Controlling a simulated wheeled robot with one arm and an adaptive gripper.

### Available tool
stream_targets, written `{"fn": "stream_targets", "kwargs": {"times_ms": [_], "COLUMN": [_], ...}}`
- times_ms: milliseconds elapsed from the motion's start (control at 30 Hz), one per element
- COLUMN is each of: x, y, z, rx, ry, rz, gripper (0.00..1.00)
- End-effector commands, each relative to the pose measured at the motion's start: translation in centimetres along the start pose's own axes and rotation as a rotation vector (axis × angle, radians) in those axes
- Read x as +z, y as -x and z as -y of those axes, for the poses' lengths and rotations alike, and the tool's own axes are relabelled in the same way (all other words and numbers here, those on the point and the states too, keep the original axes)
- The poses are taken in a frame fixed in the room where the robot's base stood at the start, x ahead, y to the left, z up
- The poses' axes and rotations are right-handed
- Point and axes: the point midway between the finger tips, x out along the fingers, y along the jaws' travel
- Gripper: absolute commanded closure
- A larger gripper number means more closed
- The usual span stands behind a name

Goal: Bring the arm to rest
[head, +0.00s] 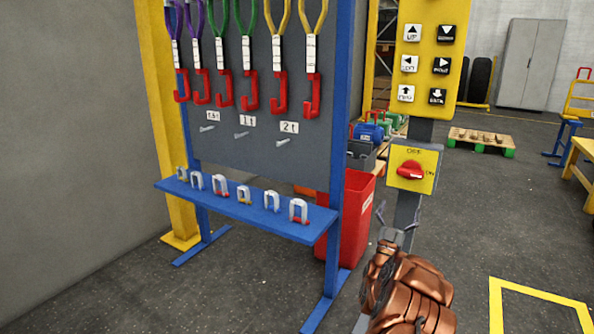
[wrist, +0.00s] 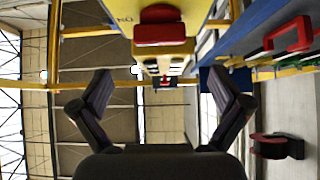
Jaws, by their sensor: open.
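My gripper (head: 396,222) is at the lower middle right of the head view, just below the yellow switch box (head: 425,157) with its red rotary knob (head: 410,170). The copper-coloured end of my arm reaches up from the bottom edge. In the wrist view my gripper (wrist: 160,80) has its two dark fingers spread wide apart with nothing between them. The red knob (wrist: 160,27) shows beyond the fingertips at the top of that view, apart from them. In the head view the knob lies roughly level, between the OFF and ON marks.
A blue rack (head: 240,213) with hanging slings, red hooks and several shackles stands at left. A red bin (head: 352,215) is beside its right post. A yellow button panel (head: 428,55) is above the switch. Open floor (head: 500,210) lies to the right.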

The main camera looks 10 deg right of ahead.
Motion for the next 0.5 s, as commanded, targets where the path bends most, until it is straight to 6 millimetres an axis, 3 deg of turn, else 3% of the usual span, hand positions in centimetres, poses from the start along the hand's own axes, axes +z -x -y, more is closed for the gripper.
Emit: {"fn": "stream_targets", "kwargs": {"times_ms": [167, 300, 500], "x": [-1.1, -2.5, -5.4], "y": [-2.1, -4.1, -5.2], "z": [2.3, 6.2, 12.0], "rx": [-0.034, -0.104, -0.233], "ry": [-0.056, -0.138, -0.241], "rz": [0.087, 0.234, 0.454], "gripper": [0.0, 0.0, 0.0]}}
